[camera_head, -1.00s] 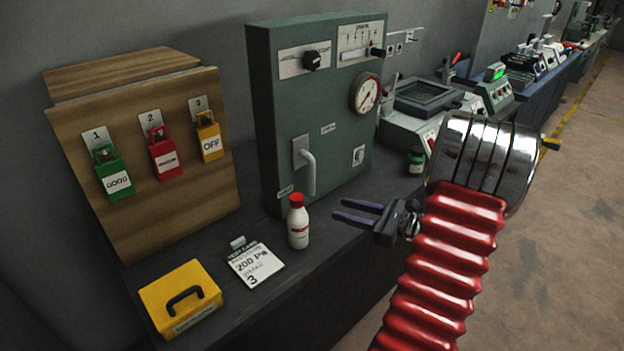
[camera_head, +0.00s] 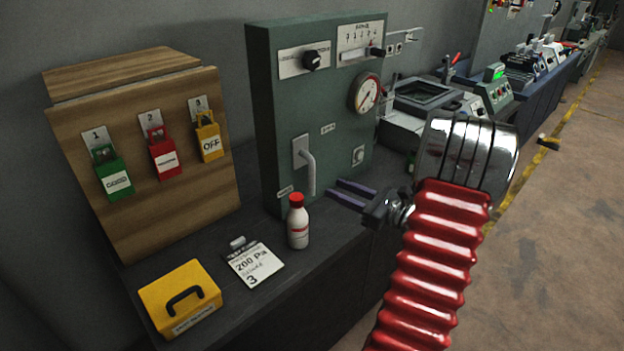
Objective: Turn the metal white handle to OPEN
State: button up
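The white metal handle (camera_head: 308,168) is on the lower left of the front of a green cabinet (camera_head: 335,110). Its lever bends out from a pale plate and hangs downward. My gripper (camera_head: 342,192) is in front of the cabinet, to the right of the handle and apart from it. Its two dark purple fingers point left toward the cabinet, with a gap between them. It is open and empty. The labels near the handle are too small to read.
A white bottle with a red cap (camera_head: 298,222) stands just below the handle, left of my gripper. A test card (camera_head: 255,263) and a yellow case (camera_head: 180,298) lie on the dark bench. A wooden board (camera_head: 150,200) holds three padlocks. A gauge (camera_head: 365,93) is above my gripper.

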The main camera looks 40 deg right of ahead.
aim_at(311, 179)
jog(key=x, duration=1)
jog(key=shift+c, duration=0.5)
grip_shut()
jog(key=shift+a, duration=0.1)
